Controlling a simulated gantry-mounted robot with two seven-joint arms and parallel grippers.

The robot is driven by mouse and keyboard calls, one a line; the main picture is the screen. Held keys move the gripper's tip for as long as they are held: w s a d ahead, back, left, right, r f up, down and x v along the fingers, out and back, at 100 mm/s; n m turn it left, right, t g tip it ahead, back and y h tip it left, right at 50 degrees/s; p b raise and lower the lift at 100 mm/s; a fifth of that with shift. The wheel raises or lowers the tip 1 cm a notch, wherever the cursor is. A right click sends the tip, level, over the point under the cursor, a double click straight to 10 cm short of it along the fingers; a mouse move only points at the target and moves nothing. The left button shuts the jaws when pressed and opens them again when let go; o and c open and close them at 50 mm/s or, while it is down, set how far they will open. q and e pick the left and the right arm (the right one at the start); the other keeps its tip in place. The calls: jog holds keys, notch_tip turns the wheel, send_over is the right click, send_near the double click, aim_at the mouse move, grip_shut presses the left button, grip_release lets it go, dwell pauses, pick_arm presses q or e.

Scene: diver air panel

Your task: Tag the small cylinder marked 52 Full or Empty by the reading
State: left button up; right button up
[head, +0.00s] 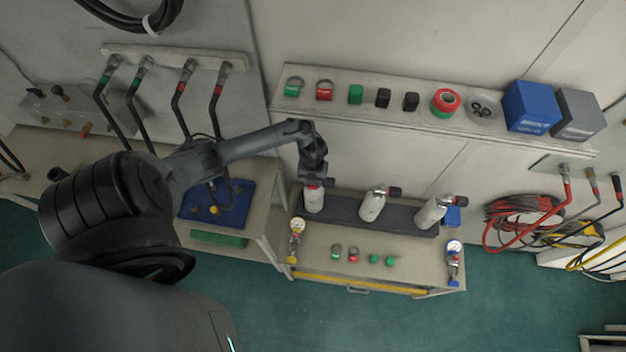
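Three small white cylinders, a left one (314,201), a middle one (372,206) and a right one (429,214), stand on a dark strip on the small bench. Their markings are too small to read, so I cannot tell which is 52. My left gripper (316,181) is right at the top of the left cylinder, over its valve; whether its fingers are closed is hidden. A green ring-shaped tag (336,251) and a red one (353,255) lie on the bench front. Gauges stand at the bench's left (297,227) and right (454,247). My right gripper is out of view.
Two green caps (382,261) lie beside the tags. The wall shelf (430,122) above holds more tags, caps, tape rolls (445,102), a dish (482,108), a blue box (530,106) and a grey box (578,115). Coiled hoses (520,220) hang at right. The bench front is partly clear.

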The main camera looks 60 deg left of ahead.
pick_arm(q)
jog(key=shift+f, duration=0.35)
jog(key=o, duration=1.1)
